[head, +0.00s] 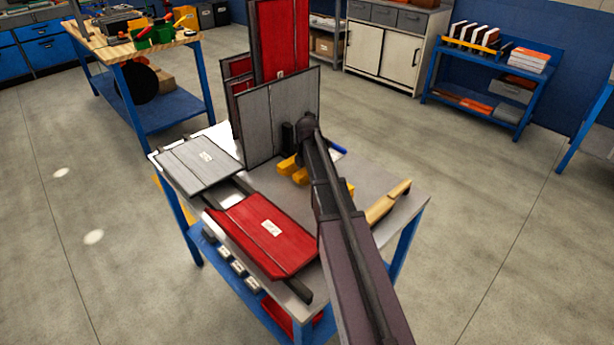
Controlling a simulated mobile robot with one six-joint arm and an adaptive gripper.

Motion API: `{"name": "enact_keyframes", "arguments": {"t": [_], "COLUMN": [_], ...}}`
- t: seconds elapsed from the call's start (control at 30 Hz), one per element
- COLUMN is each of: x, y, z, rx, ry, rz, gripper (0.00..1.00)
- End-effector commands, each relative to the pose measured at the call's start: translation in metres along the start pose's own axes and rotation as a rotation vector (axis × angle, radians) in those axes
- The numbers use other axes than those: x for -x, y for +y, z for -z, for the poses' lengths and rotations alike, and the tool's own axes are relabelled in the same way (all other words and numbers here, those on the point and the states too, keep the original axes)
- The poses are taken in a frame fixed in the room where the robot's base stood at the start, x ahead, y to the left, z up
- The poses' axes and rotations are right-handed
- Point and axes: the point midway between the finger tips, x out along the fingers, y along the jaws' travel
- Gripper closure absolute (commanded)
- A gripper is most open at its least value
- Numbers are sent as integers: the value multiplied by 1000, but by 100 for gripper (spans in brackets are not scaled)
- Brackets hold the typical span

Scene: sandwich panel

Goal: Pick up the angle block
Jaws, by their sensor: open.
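In the head view, my arm reaches from the bottom right up to the work table (392,213). My gripper does not show; my arm hides the spot where it could be. I cannot pick out the angle block for sure. Yellow pieces (288,166) lie on the table beside my arm, at the foot of an upright grey panel (262,118); one of them could be the block, but their shape is partly covered. A small dark upright piece (287,137) stands next to my arm there, and I cannot tell what it is.
A red panel (258,240) and a grey panel (203,161) lie on the table's front and left. Tall red panels (280,38) stand behind the grey one. A tan wooden piece (388,203) lies at the right edge. A blue handle-like piece (335,147) shows behind my arm.

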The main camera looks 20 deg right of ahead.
Motion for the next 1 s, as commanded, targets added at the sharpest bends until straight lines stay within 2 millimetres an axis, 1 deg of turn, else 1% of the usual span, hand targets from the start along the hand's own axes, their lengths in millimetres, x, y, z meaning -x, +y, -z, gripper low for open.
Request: {"name": "enact_keyframes", "arguments": {"t": [1.0], "x": [-5], "y": [0], "z": [0], "rx": [-1], "ry": [0], "rz": [0], "gripper": [14]}}
